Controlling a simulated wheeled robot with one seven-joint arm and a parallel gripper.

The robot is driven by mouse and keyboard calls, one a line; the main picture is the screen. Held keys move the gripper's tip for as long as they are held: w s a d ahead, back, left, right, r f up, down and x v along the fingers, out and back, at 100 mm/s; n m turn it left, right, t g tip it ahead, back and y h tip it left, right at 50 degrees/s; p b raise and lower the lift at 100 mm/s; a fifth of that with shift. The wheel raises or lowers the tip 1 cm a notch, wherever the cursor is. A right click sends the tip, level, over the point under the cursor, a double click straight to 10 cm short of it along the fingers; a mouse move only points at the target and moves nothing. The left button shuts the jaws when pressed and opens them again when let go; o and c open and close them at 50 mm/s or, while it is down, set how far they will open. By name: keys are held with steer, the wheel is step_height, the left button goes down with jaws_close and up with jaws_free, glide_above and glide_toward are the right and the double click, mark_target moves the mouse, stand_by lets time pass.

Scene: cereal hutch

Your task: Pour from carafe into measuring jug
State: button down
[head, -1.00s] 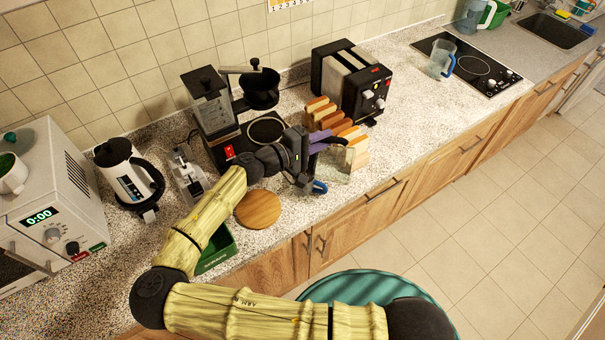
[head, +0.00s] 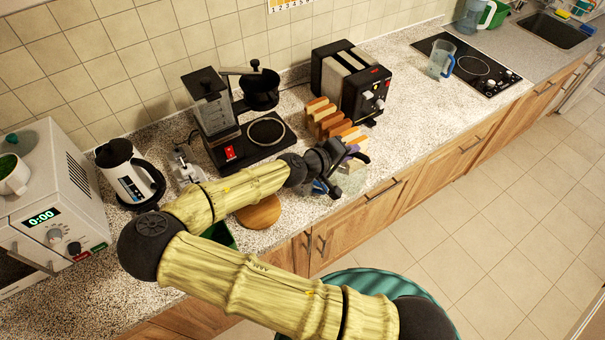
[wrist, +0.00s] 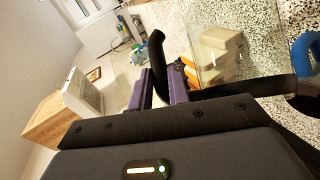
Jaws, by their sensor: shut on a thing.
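My gripper (head: 350,157) is shut on the black handle of the glass carafe, near the counter's front edge. The carafe (head: 351,182) is clear and partly hidden by my wrist. In the wrist view, the purple fingers (wrist: 162,92) are at the black handle, and tan slices show through the carafe glass (wrist: 222,48). A blue handle (head: 319,187), seemingly of the measuring jug, shows just left of my gripper; it also shows at the wrist view's right edge (wrist: 304,50). The jug's body is mostly hidden. Liquid cannot be made out.
A coffee maker (head: 225,130), bread slices (head: 330,118) and a toaster (head: 350,80) stand behind. A round wooden board (head: 260,212) lies to the left. A second clear, blue-handled jug (head: 439,62) stands by the hob. Counter between toaster and hob is clear.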

mark_target(364, 174)
steer(key=shift+d, duration=0.1)
stand_by(0.5)
steer(key=shift+s+d+f+m+y, duration=0.15)
steer(key=shift+d+m+y, duration=0.15)
steer(key=shift+d+y, duration=0.2)
steer(key=shift+s+d+f+m+y, duration=0.1)
steer(key=shift+d+m+y, duration=0.2)
steer(key=shift+d+y, duration=0.15)
steer(key=shift+s+d+f+m+y+b, duration=0.1)
steer(key=shift+d+f+m+y+b, duration=0.35)
steer(key=shift+d+f, duration=0.3)
steer(key=shift+s+d+f+m+y+b, duration=0.1)
steer(key=shift+d+f+m+y+b, duration=0.1)
steer(key=shift+d+f+y+b, duration=0.25)
steer(key=shift+s+d+f+m+y+b, duration=0.15)
steer(key=shift+d+y+b, duration=0.1)
steer(key=shift+d+b, duration=0.2)
steer(key=s+d+f+m+y+b, duration=0.1)
steer(key=d+f+m+y+b, duration=0.2)
steer(key=b, duration=1.2)
steer(key=shift+d+f+t+y+b, duration=0.35)
steer(key=shift+d+f+y, duration=0.95)
steer(key=shift+d+f, duration=1.2)
